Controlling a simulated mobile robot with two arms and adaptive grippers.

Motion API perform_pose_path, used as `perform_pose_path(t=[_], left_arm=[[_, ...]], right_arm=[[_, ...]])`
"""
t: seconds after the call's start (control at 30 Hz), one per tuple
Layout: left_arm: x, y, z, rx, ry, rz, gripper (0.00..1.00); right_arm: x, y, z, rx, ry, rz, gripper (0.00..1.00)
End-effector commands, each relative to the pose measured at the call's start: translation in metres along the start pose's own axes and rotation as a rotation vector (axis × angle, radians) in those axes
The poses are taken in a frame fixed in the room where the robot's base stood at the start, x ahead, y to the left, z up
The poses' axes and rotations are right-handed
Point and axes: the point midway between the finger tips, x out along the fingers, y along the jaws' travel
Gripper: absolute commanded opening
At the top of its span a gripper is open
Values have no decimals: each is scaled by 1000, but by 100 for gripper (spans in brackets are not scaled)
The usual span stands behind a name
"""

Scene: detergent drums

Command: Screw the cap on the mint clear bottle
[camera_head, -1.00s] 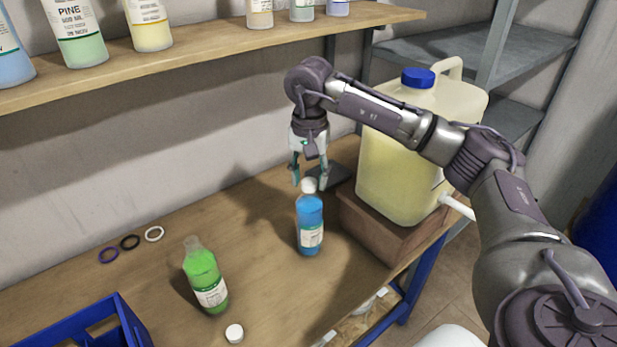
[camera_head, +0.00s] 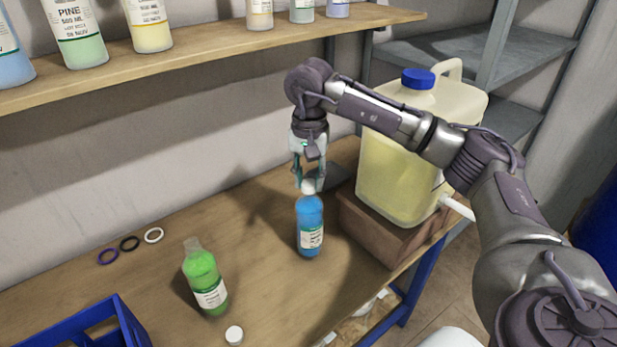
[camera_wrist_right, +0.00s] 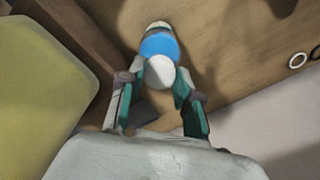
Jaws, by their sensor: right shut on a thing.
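A blue bottle (camera_head: 310,226) with a white label stands upright on the bench, with a white cap (camera_head: 309,187) at its top. In the right wrist view the bottle (camera_wrist_right: 158,45) shows behind the round white cap (camera_wrist_right: 160,72). My right gripper (camera_head: 309,182) points down from above and is shut on the cap, a finger on either side. I cannot tell how tightly the cap sits on the neck. A green bottle (camera_head: 204,279) stands uncapped to the left, and a loose white cap (camera_head: 234,335) lies by it. The label names are too small to read. My left gripper is not in view.
A large yellow canister (camera_head: 402,165) with a blue lid stands on a wooden block (camera_head: 375,226) close to the right. A blue crate (camera_head: 118,308) is front left. A shelf (camera_head: 215,45) with several bottles runs above.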

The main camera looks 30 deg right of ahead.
Motion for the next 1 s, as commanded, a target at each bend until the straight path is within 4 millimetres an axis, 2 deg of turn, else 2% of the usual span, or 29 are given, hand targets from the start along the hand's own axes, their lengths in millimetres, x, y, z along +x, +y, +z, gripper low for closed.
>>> perform_pose_path(t=[0.17,0.2,0.37,0.57,0.7,1.0], left_arm=[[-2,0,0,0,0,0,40],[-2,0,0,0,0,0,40],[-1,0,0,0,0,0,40],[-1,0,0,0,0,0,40],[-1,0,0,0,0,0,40],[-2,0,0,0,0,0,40]], right_arm=[[2,0,0,139,-2,4,0],[3,0,0,164,-1,4,37],[4,0,0,158,-1,4,63],[3,0,0,157,-2,4,63],[3,0,0,156,-2,4,83],[3,0,0,156,-2,4,84]])
